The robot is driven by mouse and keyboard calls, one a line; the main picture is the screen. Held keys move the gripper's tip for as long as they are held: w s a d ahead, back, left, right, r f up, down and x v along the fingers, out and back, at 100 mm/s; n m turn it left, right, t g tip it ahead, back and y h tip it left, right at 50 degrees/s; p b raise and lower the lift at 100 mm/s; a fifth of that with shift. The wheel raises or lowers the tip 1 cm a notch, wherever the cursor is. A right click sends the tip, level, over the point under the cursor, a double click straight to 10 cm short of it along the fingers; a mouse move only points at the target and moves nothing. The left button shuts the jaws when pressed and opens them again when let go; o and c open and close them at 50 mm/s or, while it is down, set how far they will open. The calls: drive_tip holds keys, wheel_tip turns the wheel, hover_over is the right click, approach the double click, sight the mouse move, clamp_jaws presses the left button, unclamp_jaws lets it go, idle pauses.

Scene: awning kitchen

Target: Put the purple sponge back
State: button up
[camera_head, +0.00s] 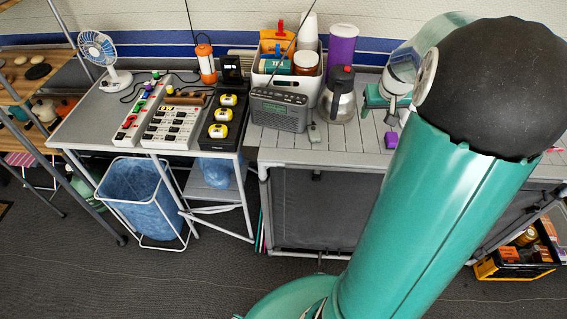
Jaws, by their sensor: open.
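A small purple block that looks like the purple sponge (391,140) lies on the grey slatted counter (355,147), right of the glass coffee pot. My gripper (392,112) is above and just behind it in the picture, pointing down. It is open, and nothing shows between its fingers. My large teal arm hides the counter to the right of the sponge and part of the wrist. I cannot tell the exact height gap between the fingers and the sponge.
The coffee pot (339,98) stands close left of my gripper. Power strips and a fan (98,52) fill the left table. An orange-and-black crate (487,270) sits on the floor.

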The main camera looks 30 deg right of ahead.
drive_tip(key=s+a+r+n, duration=0.1)
drive_tip(key=a+r, duration=0.3)
drive_tip(key=a, duration=0.6)
drive_tip(key=a+r+n, duration=0.1)
drive_tip(key=a+r, duration=0.3)
drive_tip(key=a, duration=0.7)
drive_tip(key=s+a+r+n+t+y, duration=0.1)
drive_tip(key=s+a+n+y, duration=0.1)
drive_tip(key=s+a, duration=1)
drive_tip(key=a, duration=0.3)
drive_tip(key=shift+a+r+n+t, duration=0.15)
drive_tip(key=shift+a+n+t, duration=0.05)
drive_tip(key=shift+n+t, duration=0.2)
